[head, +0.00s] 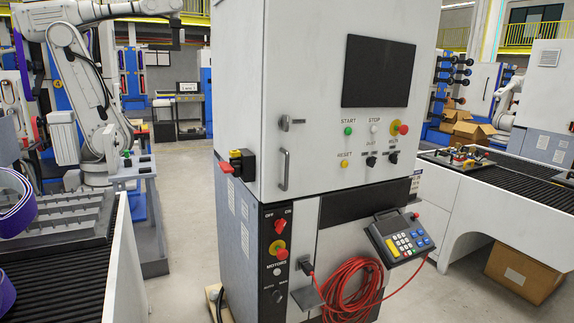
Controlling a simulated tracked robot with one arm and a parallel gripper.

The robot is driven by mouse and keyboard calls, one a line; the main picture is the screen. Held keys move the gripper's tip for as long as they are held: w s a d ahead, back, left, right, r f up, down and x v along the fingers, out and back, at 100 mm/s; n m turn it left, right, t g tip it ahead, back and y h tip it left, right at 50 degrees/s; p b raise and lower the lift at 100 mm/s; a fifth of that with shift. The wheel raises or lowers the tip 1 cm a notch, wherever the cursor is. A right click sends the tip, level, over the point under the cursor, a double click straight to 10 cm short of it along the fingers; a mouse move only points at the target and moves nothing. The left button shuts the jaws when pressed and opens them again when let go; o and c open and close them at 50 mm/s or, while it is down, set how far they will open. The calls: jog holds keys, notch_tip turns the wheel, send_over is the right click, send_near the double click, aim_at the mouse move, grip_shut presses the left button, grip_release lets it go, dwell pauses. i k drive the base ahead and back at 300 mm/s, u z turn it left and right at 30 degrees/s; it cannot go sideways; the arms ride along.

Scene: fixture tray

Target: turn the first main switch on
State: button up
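A grey-white control cabinet (314,110) stands in the middle of the head view. On the black strip low on its front, a red rotary switch (280,226) sits just below the labels OFF and ON. Its exact setting is too small to tell. A second red handle (228,168) sticks out of a black and yellow switch box on the cabinet's left side. I cannot tell from the picture which of the two is the first main switch. My gripper is not in view, and nothing of it shows near the cabinet.
A red coiled cable (352,290) hangs at the cabinet's lower front, beside a keypad panel (399,238). A conveyor (500,192) runs on the right, another machine (65,215) stands left. A white robot arm (78,75) is behind left. Open floor lies left of the cabinet.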

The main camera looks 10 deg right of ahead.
aim_at(234, 166)
jog(key=u, duration=0.05)
jog(key=k, duration=0.5)
jog(key=z, duration=0.35)
jog(key=i, duration=0.65)
jog(key=z, duration=0.35)
jog(key=i, duration=1.5)
jog(key=u, duration=0.65)
jog(key=i, duration=1.05)
jog(key=u, duration=0.5)
